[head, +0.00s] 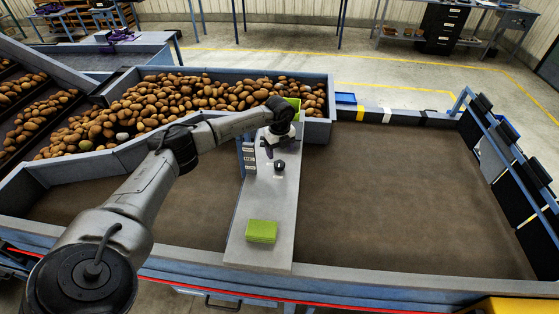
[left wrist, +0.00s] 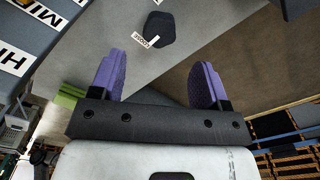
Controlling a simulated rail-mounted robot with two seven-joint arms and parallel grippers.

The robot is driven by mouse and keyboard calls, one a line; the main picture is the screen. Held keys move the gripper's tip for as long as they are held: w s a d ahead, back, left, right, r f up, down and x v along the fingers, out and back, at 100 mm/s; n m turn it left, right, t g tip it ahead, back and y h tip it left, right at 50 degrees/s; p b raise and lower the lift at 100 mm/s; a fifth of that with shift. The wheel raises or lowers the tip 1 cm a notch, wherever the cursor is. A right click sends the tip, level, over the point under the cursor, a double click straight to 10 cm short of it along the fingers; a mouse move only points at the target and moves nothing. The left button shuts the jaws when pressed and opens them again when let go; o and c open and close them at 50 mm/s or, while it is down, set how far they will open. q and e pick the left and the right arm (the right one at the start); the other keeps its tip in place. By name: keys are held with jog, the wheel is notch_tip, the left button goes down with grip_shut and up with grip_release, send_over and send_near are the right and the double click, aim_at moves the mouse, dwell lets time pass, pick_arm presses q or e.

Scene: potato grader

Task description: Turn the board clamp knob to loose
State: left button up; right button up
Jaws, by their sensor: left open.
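The black board clamp knob (head: 279,166) stands on the grey board (head: 266,200) that crosses the brown bed. In the left wrist view the dark knob (left wrist: 159,28) lies beyond my fingertips, with a small white label beside it that seems to read LOOSE. The knob's exact pointing is too small to tell. My left gripper (head: 268,151) is open and empty, just behind the knob in the head view. Its two purple fingers show apart in the left wrist view (left wrist: 160,62), and neither touches the knob. My right gripper is not in view.
A green pad (head: 262,231) lies on the near end of the board. A small block with white labels (head: 249,157) stands at its left edge. A trough of potatoes (head: 200,98) is behind. The brown bed (head: 400,200) to the right is clear.

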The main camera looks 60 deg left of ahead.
aim_at(280, 164)
pick_arm(q)
notch_tip(280, 164, up, 7)
jog(key=b, duration=0.1)
dwell(0.3)
dwell(0.6)
